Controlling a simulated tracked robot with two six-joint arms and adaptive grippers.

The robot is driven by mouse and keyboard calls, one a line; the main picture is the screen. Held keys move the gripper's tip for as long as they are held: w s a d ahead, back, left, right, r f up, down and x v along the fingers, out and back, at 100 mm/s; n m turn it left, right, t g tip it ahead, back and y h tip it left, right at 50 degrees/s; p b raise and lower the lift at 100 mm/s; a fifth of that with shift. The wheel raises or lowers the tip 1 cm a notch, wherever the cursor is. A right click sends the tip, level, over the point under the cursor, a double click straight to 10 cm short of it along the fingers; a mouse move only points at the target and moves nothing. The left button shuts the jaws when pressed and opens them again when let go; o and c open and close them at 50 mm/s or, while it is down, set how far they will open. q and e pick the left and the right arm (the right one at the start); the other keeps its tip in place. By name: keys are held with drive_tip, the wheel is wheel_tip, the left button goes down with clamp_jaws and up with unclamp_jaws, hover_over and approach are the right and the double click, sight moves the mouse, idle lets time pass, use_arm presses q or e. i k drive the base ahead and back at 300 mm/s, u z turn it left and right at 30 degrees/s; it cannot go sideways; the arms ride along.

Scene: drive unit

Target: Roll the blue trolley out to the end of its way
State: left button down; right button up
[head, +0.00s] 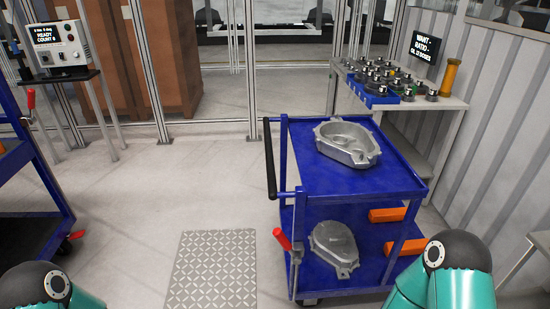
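The blue trolley (302,172) stands right of the middle on the grey floor. It has two shelves and a black push handle (269,157) upright on its left side. A grey metal housing (347,142) sits on its top shelf, and a grey cover (334,246) lies on the lower shelf. A red-gripped lever (282,239) stands at its near left corner. Only teal and black links of my two arms show at the bottom left and bottom right. Neither gripper is in view, and my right arm link overlaps the trolley's near right corner.
A patterned floor plate (214,270) lies left of the trolley, with open floor around it. Another blue rack (38,160) stands at the left edge. A bench (445,102) with gears stands behind the trolley, beside the corrugated wall (500,130). Orange bars (388,214) show at the trolley's lower right.

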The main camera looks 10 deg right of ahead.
sight(387, 238)
drive_tip(key=k, duration=1.05)
drive_tip(key=u, duration=0.25)
drive_tip(key=i, duration=0.9)
drive_tip(key=u, duration=0.5)
drive_tip(key=i, duration=1.4)
drive_tip(key=z, duration=0.35)
